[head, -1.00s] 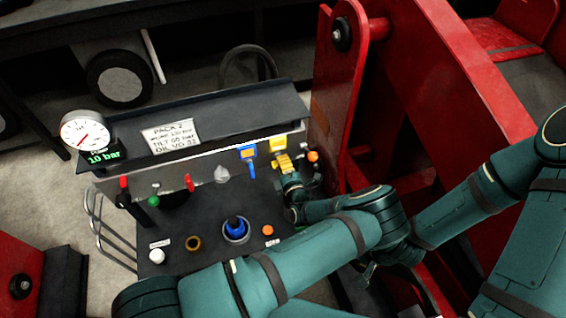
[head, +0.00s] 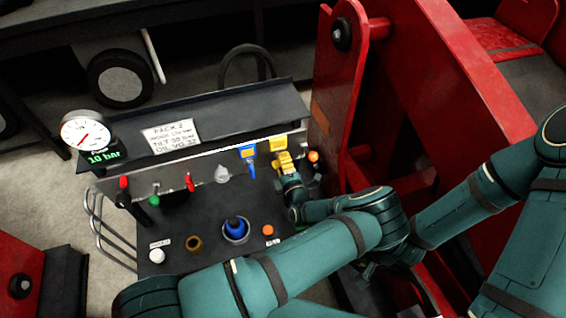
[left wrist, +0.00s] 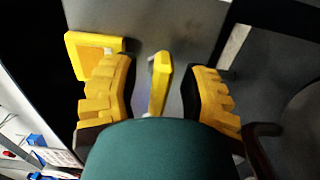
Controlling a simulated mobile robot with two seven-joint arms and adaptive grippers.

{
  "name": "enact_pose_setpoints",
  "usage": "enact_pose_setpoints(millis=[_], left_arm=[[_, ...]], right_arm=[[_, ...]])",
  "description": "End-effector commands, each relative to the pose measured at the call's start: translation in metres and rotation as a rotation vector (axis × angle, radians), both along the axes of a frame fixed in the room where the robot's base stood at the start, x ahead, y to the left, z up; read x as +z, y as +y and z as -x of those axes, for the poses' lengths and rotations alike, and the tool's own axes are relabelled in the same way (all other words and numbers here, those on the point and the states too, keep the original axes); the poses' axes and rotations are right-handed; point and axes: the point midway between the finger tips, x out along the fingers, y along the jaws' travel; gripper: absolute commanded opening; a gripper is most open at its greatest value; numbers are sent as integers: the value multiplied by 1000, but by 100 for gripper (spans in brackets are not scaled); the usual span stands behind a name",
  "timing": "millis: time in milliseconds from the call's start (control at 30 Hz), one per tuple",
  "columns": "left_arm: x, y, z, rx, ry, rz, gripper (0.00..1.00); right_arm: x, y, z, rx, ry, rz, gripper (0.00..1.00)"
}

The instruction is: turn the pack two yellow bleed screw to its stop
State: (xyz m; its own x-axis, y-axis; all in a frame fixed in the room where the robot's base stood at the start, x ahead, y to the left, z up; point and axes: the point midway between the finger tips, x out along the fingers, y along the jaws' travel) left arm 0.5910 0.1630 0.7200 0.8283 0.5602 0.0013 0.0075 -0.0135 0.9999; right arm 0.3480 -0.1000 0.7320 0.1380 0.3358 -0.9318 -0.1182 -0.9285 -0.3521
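The yellow bleed screw (left wrist: 160,82) shows in the left wrist view as a narrow upright handle between my left gripper's two ridged yellow fingers. My left gripper (left wrist: 158,97) is open, with a visible gap between each finger and the screw. In the head view, my left gripper (head: 285,163) is at the right end of the pack's back panel, just below a yellow tag (head: 278,143). The screw is hidden there behind the fingers. The tag also shows in the left wrist view (left wrist: 91,48), beside the left-hand finger. My right gripper cannot be made out.
The sign (head: 171,136) reads PACK 2. The gauge (head: 84,132) has a 10 bar display. A blue valve (head: 250,160) is left of my gripper, and an orange knob (head: 314,156) is close on its right. A red frame (head: 335,110) stands right of the pack.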

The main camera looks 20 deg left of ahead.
Motion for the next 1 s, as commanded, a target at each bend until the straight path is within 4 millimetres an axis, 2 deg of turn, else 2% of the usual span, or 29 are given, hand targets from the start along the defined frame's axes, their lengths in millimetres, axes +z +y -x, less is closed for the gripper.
enact_pose_setpoints(millis=[167,367,400,467,633,700,733,767,1000], left_arm=[[6,-1,0,-1,-1,0,45],[38,-1,-1,0,-5,2,45],[46,0,-1,0,-6,1,49],[59,0,-1,0,-9,-1,67],[89,0,-1,1,-15,-3,70],[97,-1,-2,0,-16,-1,70],[99,-1,-2,1,-16,-1,60],[102,0,-2,1,-15,-1,45],[103,0,-1,1,-5,-1,45]], right_arm=[[0,0,0,0,0,0,47],[0,0,0,0,0,0,47],[0,0,0,0,0,0,47],[0,0,0,0,0,0,47],[1,0,0,0,0,0,47],[1,0,0,0,0,0,47],[1,0,0,0,0,0,47],[1,0,0,0,0,0,47],[0,0,0,0,0,0,47]])
